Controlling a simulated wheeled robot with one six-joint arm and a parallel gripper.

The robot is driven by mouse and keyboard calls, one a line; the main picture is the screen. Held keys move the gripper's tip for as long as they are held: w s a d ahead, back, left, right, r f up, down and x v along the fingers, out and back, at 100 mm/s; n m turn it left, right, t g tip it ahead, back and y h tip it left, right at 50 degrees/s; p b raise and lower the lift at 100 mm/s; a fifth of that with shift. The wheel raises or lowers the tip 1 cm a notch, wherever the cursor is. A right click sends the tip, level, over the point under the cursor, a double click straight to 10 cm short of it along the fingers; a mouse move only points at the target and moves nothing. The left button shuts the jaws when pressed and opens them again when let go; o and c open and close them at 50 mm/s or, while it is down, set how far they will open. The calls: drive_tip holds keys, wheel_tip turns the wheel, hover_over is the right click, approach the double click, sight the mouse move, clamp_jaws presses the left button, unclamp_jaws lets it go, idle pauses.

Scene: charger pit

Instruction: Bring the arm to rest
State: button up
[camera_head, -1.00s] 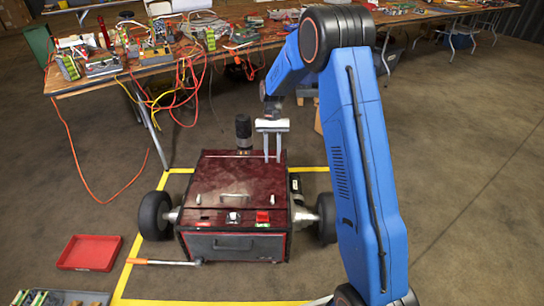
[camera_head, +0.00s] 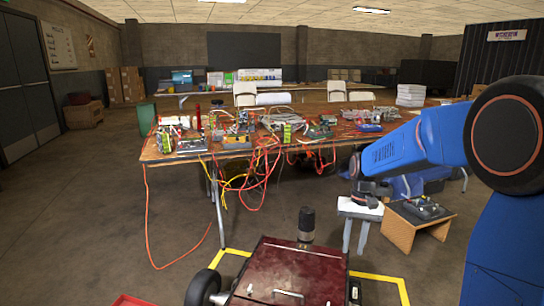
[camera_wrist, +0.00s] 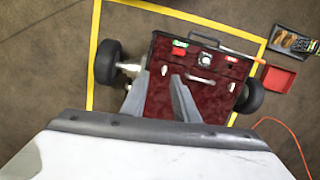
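My blue arm (camera_head: 420,140) reaches in from the right of the head view. Its gripper (camera_head: 355,240) hangs with two grey fingers pointing down, apart and with nothing between them. It appears right of the black cylinder (camera_head: 306,225) at the back of the dark red wheeled box (camera_head: 285,270). The head view cuts off the box's front. In the wrist view the open gripper (camera_wrist: 158,85) is above the box (camera_wrist: 210,95), whose panel with red and white switches shows. The wrist view does not show the fingers touching the box.
A cluttered workbench (camera_head: 165,152) with hanging cables (camera_head: 262,165) stands behind the box. A small wooden stand (camera_head: 400,228) is right of the gripper. Yellow floor tape (camera_wrist: 92,50) surrounds the box. A red tray (camera_wrist: 279,78) lies beside it. Open floor lies at left.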

drive_tip(key=s+d+r+n+t, duration=0.1)
drive_tip(key=s+r+t, duration=0.1)
drive_tip(key=s+r, duration=0.35)
drive_tip(key=s+d+r+t, duration=0.1)
drive_tip(key=s+r, duration=0.1)
drive_tip(key=s, duration=0.7)
drive_tip(key=s+d+n+t+h, duration=0.1)
drive_tip(key=s+t, duration=0.2)
drive_tip(key=s, duration=1.2)
drive_tip(key=shift+s+d+f+t, duration=0.2)
drive_tip(key=shift+s+t, duration=0.1)
drive_tip(key=shift+s, duration=0.1)
drive_tip(key=shift+o, duration=0.2)
